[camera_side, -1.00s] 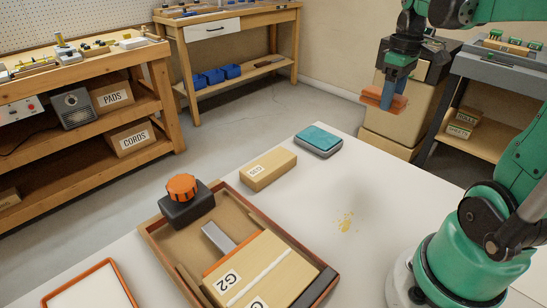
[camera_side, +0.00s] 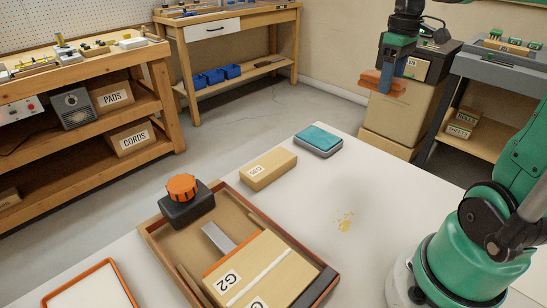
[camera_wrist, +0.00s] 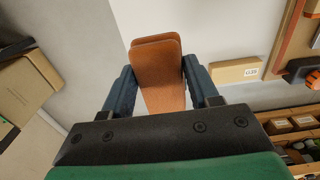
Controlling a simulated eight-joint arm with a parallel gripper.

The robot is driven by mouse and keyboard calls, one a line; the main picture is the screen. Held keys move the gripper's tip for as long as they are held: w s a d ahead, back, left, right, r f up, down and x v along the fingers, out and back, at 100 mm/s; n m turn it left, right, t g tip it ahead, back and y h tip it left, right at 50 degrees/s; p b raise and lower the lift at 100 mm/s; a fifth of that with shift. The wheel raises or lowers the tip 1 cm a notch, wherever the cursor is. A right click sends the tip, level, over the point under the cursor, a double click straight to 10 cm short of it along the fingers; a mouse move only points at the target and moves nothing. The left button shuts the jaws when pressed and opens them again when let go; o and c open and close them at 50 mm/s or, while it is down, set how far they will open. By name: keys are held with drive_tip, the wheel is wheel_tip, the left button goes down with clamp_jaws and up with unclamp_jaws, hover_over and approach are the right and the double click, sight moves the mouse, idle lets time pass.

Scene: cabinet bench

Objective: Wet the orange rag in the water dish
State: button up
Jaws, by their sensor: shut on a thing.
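The orange rag (camera_side: 383,82) is a folded, layered pad held in my gripper (camera_side: 396,70), high above the far right side of the bench. In the wrist view the rag (camera_wrist: 157,62) sits between the two blue fingers of my gripper (camera_wrist: 159,76), which are shut on it. A small grey dish with a teal surface (camera_side: 318,139), which looks like the water dish, stands at the bench's far edge. The rag is apart from it, up and to the right in the side view. The dish is not visible in the wrist view.
A brown tray (camera_side: 156,240) holds a G2 block and a dark item with an orange knob (camera_side: 182,188). Yellow crumbs (camera_side: 344,220) lie on the white bench (camera_side: 310,205), whose middle is otherwise clear.

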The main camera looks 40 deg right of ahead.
drive_tip(key=w+f, duration=0.4)
drive_tip(key=w, duration=0.3)
approach(324, 139)
drive_tip(key=shift+f, duration=2.9)
drive_tip(key=shift+f, duration=0.6)
wheel_tip(324, 139, up, 7)
idle(0.5)
idle(0.6)
